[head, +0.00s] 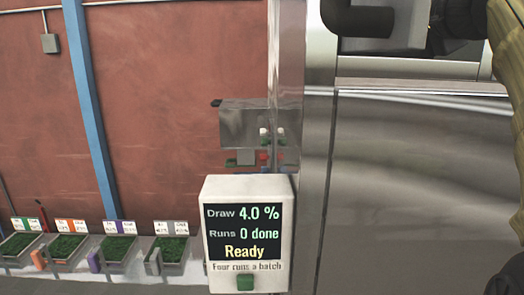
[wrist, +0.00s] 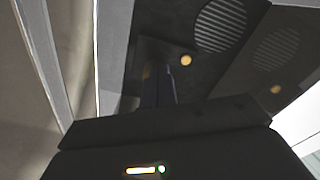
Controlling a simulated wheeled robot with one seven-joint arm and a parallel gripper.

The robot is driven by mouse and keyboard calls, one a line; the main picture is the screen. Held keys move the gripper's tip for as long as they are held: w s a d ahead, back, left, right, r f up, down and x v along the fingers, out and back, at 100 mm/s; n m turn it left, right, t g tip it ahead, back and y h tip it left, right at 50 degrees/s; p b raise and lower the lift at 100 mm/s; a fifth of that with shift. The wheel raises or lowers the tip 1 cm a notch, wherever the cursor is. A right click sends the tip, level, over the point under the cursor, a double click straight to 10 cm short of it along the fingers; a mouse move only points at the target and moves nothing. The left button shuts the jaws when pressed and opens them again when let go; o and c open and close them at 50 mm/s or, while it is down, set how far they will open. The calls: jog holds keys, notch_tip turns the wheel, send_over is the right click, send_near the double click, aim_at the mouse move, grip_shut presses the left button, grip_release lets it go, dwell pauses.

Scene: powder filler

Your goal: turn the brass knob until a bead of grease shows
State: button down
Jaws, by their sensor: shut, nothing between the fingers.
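A small round brass-coloured spot (wrist: 186,60), which looks like the brass knob, sits on a dark surface in the wrist view, just beyond and right of my fingertips. A second, similar spot (wrist: 276,90) lies further right, perhaps a reflection. My gripper (wrist: 158,75) is shut and points at the dark surface; I cannot tell whether it touches anything. A dim brownish patch shows at the fingertips. No grease bead can be made out. The brass knob cannot be made out in the head view.
A display box (head: 247,183) reads "Draw 4.0 %", "Runs 0 done", "Ready" and has a green button (head: 245,283). A large steel cabinet (head: 420,190) fills the right. Several trays of green material (head: 118,248) stand at lower left. A round grille (wrist: 221,25) is near the knob.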

jog(key=shift+s+b, duration=0.3)
jog(key=shift+s, duration=0.8)
jog(key=shift+w+f, duration=0.1)
jog(key=shift+w, duration=0.1)
jog(key=shift+s+d, duration=0.1)
jog(key=shift+s, duration=0.05)
jog(key=shift+s+d+f+b, duration=0.2)
jog(key=shift+s+f+b, duration=0.05)
jog(key=shift+f, duration=0.2)
jog(key=shift+s+d+f+b, duration=0.2)
jog(key=shift+s+f+b, duration=0.05)
jog(key=shift+f, duration=0.15)
